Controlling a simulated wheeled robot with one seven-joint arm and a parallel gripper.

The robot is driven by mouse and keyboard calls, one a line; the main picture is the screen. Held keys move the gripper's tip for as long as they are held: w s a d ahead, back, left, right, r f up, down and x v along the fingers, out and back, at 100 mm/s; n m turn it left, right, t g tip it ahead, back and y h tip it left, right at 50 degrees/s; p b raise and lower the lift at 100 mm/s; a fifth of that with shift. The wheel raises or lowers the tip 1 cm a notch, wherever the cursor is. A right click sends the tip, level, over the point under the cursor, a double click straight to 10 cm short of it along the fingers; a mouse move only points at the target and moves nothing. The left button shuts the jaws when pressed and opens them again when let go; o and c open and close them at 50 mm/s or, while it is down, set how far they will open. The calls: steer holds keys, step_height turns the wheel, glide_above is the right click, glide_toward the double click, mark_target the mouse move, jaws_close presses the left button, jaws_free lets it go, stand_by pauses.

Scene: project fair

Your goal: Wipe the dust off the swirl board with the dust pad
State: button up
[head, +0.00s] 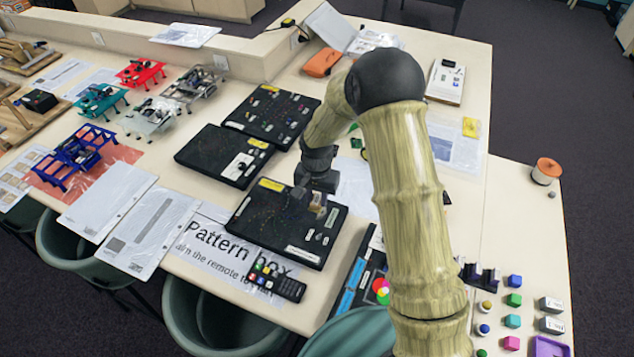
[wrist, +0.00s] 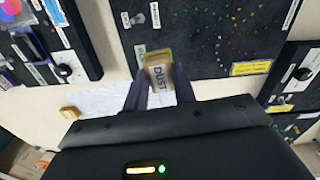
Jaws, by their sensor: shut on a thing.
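My gripper (head: 316,198) is shut on a small tan dust pad (head: 318,205). In the wrist view the pad (wrist: 160,72) shows the word DUST between the two fingers (wrist: 160,90). It is over the right-hand part of a black board (head: 270,222) with coloured specks, small labels and a yellow sticker. This board (wrist: 235,30) fills the top middle of the wrist view. I cannot read the name swirl board on it, and I cannot tell whether the pad touches it. My arm hides part of the table behind it.
Two more black boards (head: 215,165) (head: 245,112) lie behind it. A remote (head: 280,283) and a Pattern box sign (head: 215,240) lie in front. A panel with a colour wheel (head: 365,285) is at the right, beyond it coloured cubes (head: 514,300). Chairs stand along the front edge.

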steer(key=shift+w, duration=0.25)
steer(key=shift+s+r, duration=0.1)
